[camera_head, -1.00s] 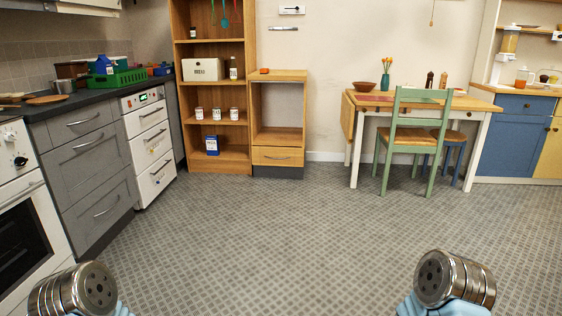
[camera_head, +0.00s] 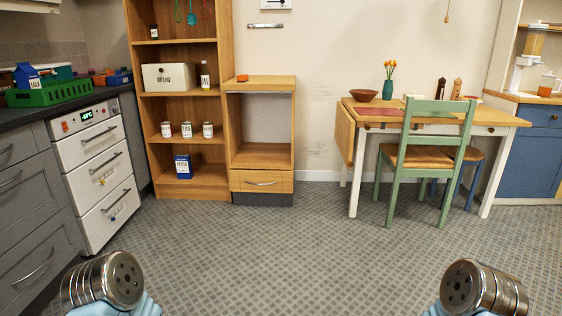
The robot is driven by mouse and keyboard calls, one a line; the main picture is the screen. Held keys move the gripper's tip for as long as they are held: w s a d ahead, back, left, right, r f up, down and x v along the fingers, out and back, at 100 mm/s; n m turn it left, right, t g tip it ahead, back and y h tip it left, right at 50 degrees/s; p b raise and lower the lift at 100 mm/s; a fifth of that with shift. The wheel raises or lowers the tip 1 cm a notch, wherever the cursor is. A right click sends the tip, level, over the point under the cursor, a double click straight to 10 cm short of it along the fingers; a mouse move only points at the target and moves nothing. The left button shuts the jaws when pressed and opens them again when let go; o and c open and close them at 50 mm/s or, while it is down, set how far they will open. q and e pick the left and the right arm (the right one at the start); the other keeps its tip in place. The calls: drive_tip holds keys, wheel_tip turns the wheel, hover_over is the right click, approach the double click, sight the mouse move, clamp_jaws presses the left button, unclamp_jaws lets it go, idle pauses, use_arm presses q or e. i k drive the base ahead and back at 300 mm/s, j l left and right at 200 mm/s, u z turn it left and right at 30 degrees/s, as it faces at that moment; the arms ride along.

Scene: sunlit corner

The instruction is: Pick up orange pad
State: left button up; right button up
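A small orange pad (camera_head: 242,78) lies on top of the low wooden cabinet (camera_head: 262,86), near the cabinet's left back part. Nothing is touching it but the surface under it. Two metal arm parts of mine show at the bottom left and bottom right of the view, far in front of the cabinet. The fingers of my left and right grippers are not in view, so what they hold cannot be seen.
A tall wooden shelf (camera_head: 183,102) adjoins the cabinet's left side. Grey kitchen drawers (camera_head: 30,205) and a white drawer unit (camera_head: 97,172) line the left. A table (camera_head: 440,117) and green chair (camera_head: 425,160) stand right. The patterned floor (camera_head: 290,240) ahead is clear.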

sight(242, 78)
drive_tip(key=i+u, duration=0.1)
drive_tip(key=i, duration=0.4)
drive_tip(key=i+l+u, duration=0.15)
drive_tip(key=i, duration=0.35)
drive_tip(key=i+l+u, duration=0.1)
drive_tip(key=i, duration=0.4)
drive_tip(key=i+l+u, duration=0.1)
drive_tip(key=i, duration=0.4)
drive_tip(key=l, duration=0.1)
